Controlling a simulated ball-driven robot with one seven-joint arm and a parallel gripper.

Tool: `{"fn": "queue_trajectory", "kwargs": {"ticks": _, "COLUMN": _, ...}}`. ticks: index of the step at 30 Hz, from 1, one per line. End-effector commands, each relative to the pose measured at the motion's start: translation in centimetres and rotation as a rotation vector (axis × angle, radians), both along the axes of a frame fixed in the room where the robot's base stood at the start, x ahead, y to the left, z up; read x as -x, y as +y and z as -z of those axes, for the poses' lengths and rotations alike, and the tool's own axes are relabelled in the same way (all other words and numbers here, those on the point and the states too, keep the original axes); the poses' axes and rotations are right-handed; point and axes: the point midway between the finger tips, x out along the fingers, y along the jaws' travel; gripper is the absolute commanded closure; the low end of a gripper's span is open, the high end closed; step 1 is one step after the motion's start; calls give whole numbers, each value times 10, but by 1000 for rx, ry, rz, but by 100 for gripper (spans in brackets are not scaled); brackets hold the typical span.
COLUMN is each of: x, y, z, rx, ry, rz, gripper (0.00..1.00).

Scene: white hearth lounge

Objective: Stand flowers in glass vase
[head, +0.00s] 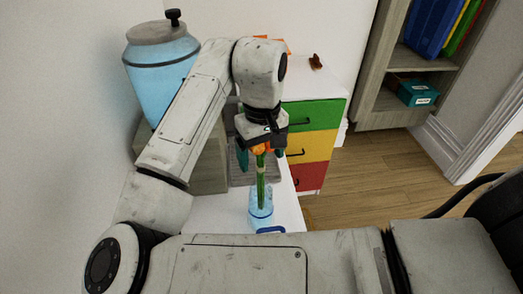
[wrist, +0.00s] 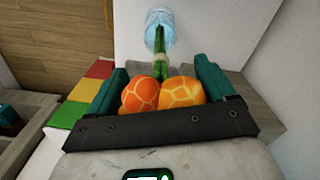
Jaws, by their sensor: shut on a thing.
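My gripper (head: 260,157) is shut on the flowers, with its teal fingers on both sides of the orange blooms. The flowers (head: 261,180) hang blooms up, with green stems pointing down. In the wrist view the two orange blooms (wrist: 160,94) sit between the fingers, and the stems run away toward the vase. The clear bluish glass vase (head: 260,217) stands upright on the white surface below my gripper. It also shows in the wrist view (wrist: 158,16). The lower stem ends overlap the vase mouth; how deep they sit inside is hard to tell.
A large blue jar with a grey lid (head: 160,60) stands on a grey wooden block at the left. A drawer unit with green, yellow and red fronts (head: 309,145) is behind to the right. The wooden floor (head: 390,170) is open on the right.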

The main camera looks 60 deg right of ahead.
Motion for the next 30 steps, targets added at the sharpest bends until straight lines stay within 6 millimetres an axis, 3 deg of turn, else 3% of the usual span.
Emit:
{"fn": "queue_trajectory", "kwargs": {"ticks": 12, "x": 0, "y": 0, "z": 15, "rx": 0, "ry": 0, "rz": -1, "gripper": 69}}
{"fn": "queue_trajectory", "kwargs": {"ticks": 23, "x": 0, "y": 0, "z": 17, "rx": 0, "ry": 0, "rz": 0, "gripper": 69}}
{"fn": "queue_trajectory", "kwargs": {"ticks": 24, "x": 0, "y": 0, "z": 17, "rx": 0, "ry": 0, "rz": 0, "gripper": 15}}
{"fn": "queue_trajectory", "kwargs": {"ticks": 30, "x": 0, "y": 0, "z": 17, "rx": 0, "ry": 0, "rz": 0, "gripper": 0}}
